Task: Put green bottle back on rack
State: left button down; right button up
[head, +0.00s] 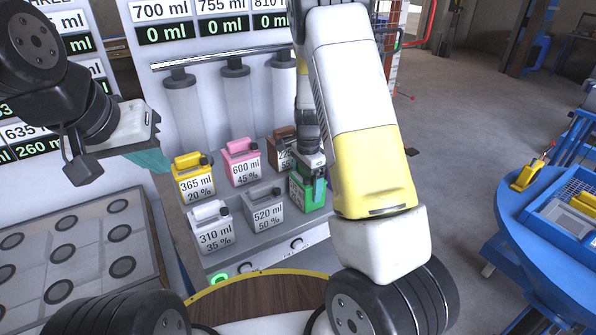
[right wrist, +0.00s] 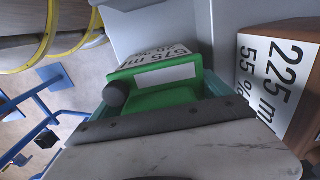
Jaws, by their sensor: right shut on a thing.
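The green bottle (head: 307,193) is at the right end of the front row of the grey rack (head: 262,257), right of the 520 ml grey bottle (head: 263,210). My right gripper (head: 315,170) reaches down from above and is shut on it. In the right wrist view, the green bottle (right wrist: 160,88) sits between the teal fingers with its dark cap and white label showing. I cannot tell whether its base rests on the rack. My left gripper (head: 150,156) hangs empty at the left; its teal fingers overlap, so its opening is unclear.
The rack also holds a yellow bottle (head: 193,180), a pink bottle (head: 241,163), a white bottle (head: 210,228) and a brown bottle (head: 280,150), which is close to the green one. A blue table (head: 530,225) stands at the right, with open floor between.

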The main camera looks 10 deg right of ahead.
jog(key=shift+f, duration=0.25)
jog(key=o, duration=1.3)
jog(key=shift+f, duration=0.1)
jog(key=shift+c, duration=0.2)
notch_tip(320, 180, up, 12)
jog(key=shift+r, duration=0.2)
